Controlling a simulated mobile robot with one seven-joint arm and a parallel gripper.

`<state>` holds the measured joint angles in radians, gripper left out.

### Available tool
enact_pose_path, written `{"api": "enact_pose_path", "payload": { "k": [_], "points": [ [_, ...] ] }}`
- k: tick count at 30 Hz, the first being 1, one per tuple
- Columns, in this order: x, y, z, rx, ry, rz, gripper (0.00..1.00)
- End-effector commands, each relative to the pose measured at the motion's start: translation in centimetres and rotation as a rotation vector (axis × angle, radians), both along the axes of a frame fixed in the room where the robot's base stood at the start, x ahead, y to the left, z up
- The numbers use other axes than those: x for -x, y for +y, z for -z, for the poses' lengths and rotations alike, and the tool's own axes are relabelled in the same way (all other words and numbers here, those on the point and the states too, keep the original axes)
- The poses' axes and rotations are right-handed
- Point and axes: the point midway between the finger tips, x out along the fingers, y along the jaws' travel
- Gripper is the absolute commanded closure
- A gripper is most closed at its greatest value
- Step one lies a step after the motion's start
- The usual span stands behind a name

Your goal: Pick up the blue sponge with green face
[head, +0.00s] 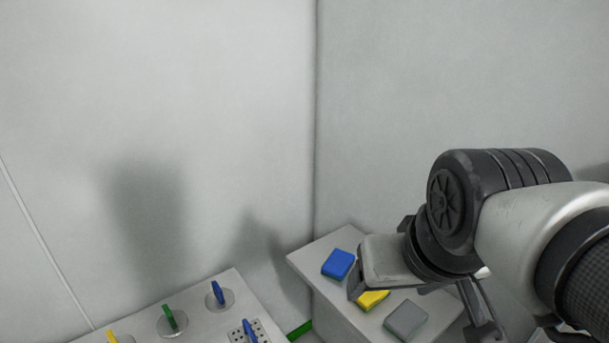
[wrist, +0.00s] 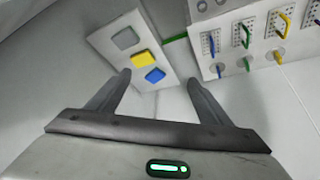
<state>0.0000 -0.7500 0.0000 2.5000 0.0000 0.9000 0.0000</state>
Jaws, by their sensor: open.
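The blue sponge (head: 338,264) lies flat on a grey stand (head: 325,248) near the back wall, blue side up. In the head view my gripper hangs to the right of the blue sponge and hides part of the stand.
A yellow sponge (head: 373,299) and a grey sponge (head: 406,319) with a green underside lie beside it in a row. To the left, another grey surface (head: 203,320) bears round plates with upright green (head: 169,316), blue (head: 217,293) and yellow pieces. Walls close in behind.

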Motion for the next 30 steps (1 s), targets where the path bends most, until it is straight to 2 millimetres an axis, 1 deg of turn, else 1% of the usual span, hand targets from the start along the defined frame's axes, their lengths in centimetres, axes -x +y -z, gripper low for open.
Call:
{"api": "enact_pose_path", "payload": {
  "k": [2, 4, 5, 7, 8, 11, 12, 14, 15, 17, 18, 20, 21, 23, 24, 27, 30],
  "points": [
    [-0.1, 0.0, 0.0, 0.001, 0.001, 0.002, 0.23],
    [-0.6, -0.1, -0.1, 0.006, 0.008, 0.014, 0.23],
    [-1.0, -0.2, -0.1, 0.01, 0.014, 0.026, 0.23],
    [-2.4, -0.5, -0.1, 0.026, 0.032, 0.061, 0.23],
    [-3.3, -0.7, -0.1, 0.036, 0.041, 0.082, 0.23],
    [-7.0, -1.0, 0.2, 0.064, 0.069, 0.164, 0.23],
    [-8.7, -1.0, 0.4, 0.075, 0.077, 0.198, 0.23],
    [-11.3, -1.0, 1.0, 0.087, 0.086, 0.244, 0.23],
    [-13.2, -0.8, 1.6, 0.091, 0.089, 0.273, 0.23],
    [-15.8, -0.5, 2.7, 0.095, 0.093, 0.315, 0.23],
    [-17.6, -0.2, 3.5, 0.092, 0.095, 0.343, 0.23],
    [-20.3, 0.3, 5.1, 0.085, 0.097, 0.384, 0.23],
    [-22.0, 0.8, 6.3, 0.077, 0.096, 0.41, 0.23],
    [-24.3, 1.4, 8.1, 0.06, 0.097, 0.447, 0.23],
    [-25.7, 1.8, 9.3, 0.048, 0.098, 0.472, 0.23],
    [-28.5, 2.8, 12.1, 0.016, 0.098, 0.523, 0.23],
    [-30.2, 3.5, 14.1, -0.01, 0.097, 0.561, 0.23]
  ]
}}
